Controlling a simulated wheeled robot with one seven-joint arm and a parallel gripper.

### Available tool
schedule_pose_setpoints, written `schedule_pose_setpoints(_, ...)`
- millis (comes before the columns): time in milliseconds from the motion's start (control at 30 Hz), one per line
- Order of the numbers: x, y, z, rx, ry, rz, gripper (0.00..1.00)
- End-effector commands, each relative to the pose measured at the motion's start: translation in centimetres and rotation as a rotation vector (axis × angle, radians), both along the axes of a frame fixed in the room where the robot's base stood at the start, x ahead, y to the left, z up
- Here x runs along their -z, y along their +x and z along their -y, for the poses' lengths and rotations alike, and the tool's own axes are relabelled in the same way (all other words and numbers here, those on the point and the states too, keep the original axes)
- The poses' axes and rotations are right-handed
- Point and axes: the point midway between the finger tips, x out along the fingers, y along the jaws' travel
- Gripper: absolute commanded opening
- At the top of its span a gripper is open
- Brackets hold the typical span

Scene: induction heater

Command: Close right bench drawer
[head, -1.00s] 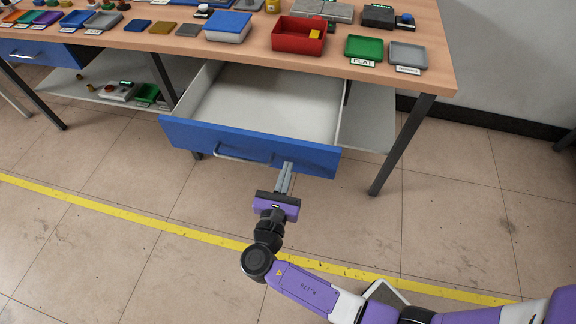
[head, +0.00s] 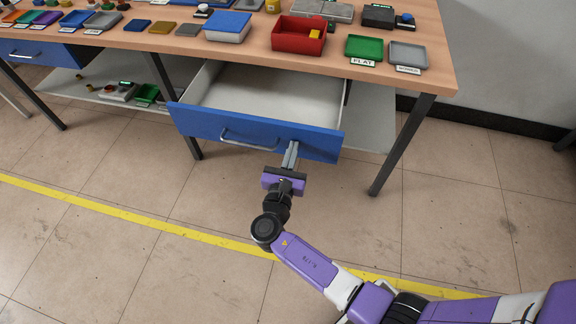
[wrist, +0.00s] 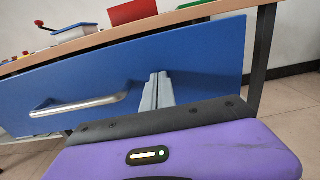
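The right bench drawer (head: 255,133) has a blue front and a light grey inside, and it stands partly pulled out from under the bench. It looks empty. Its silver bar handle (head: 249,140) is on the front, and it also shows in the wrist view (wrist: 78,104). My gripper (head: 291,149) has its fingers together, with their tips at the blue front, to the right of the handle. In the wrist view the two fingers (wrist: 158,80) are side by side against the blue panel, and nothing shows between them.
The wooden bench top (head: 330,66) holds a red bin (head: 298,38), a blue-lidded box (head: 228,27), a green tray (head: 364,48) and a grey tray (head: 408,55). A dark bench leg (head: 403,145) stands right of the drawer. The floor in front is clear.

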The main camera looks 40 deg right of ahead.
Motion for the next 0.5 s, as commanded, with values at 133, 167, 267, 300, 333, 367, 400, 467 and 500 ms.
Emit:
schedule_pose_setpoints(133,0.1,2.9,4.3,0.009,0.001,0.004,0.00)
schedule_pose_setpoints(167,0.2,3.5,5.1,0.009,-0.001,0.004,0.00)
schedule_pose_setpoints(267,0.3,5.5,8.0,0.009,0.000,0.005,0.00)
schedule_pose_setpoints(300,0.3,6.3,9.0,0.008,0.000,0.005,0.00)
schedule_pose_setpoints(333,0.4,6.9,9.9,0.008,0.000,0.005,0.00)
schedule_pose_setpoints(367,0.4,7.5,10.6,0.009,0.001,0.006,0.00)
schedule_pose_setpoints(400,0.4,8.2,11.7,0.009,0.001,0.006,0.00)
schedule_pose_setpoints(467,0.4,9.2,13.1,0.008,0.000,0.005,0.00)
schedule_pose_setpoints(500,0.4,9.9,13.9,0.006,-0.001,0.004,0.00)
